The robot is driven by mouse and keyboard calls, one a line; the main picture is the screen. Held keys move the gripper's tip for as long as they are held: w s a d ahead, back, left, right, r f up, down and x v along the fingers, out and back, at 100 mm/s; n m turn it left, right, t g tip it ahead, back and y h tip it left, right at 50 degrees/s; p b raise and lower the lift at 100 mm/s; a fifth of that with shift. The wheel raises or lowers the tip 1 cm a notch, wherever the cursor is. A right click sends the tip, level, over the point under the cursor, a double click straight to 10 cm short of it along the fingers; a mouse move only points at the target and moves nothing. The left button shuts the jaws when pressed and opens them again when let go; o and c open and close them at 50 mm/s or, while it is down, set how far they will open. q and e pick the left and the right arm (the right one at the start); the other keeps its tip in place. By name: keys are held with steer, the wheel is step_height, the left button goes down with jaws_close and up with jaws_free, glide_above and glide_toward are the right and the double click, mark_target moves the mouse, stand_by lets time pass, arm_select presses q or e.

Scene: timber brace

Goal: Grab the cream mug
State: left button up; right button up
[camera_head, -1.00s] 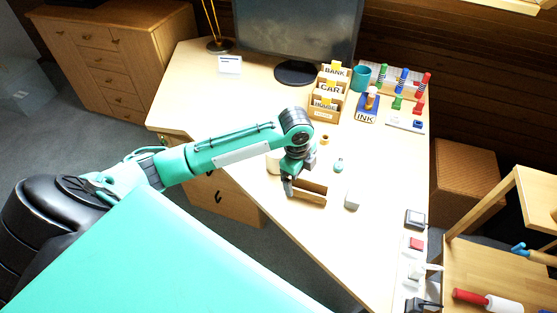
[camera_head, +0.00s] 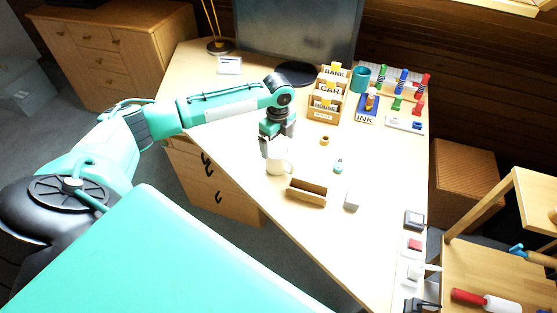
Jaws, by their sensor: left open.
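The cream mug (camera_head: 277,164) stands upright on the light wooden desk, with its handle towards the right. My left gripper (camera_head: 275,153) is open and points down at the mug's rim. Its fingers overlap the top of the mug in the picture, and I cannot tell whether they touch it. The gripper hides part of the mug's upper side. My right gripper is not in view.
A wooden card holder (camera_head: 306,191) lies just right of and in front of the mug. A small teal bottle (camera_head: 338,166), a brown ring (camera_head: 324,141) and a grey block (camera_head: 352,201) stand to the right. Card boxes (camera_head: 324,106) and a monitor (camera_head: 296,30) are behind.

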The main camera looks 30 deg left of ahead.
mark_target(278, 154)
arm_select(q)
steer(key=shift+s+d+f+p, duration=0.1)
steer(key=shift+f+p, duration=0.3)
steer(key=shift+f, duration=1.2)
steer(key=shift+s+d+f+p, duration=0.1)
steer(key=shift+f+p, duration=0.25)
steer(key=shift+f, duration=1.2)
steer(key=shift+c, duration=0.5)
steer(key=c, duration=1.1)
steer(key=shift+r, duration=0.2)
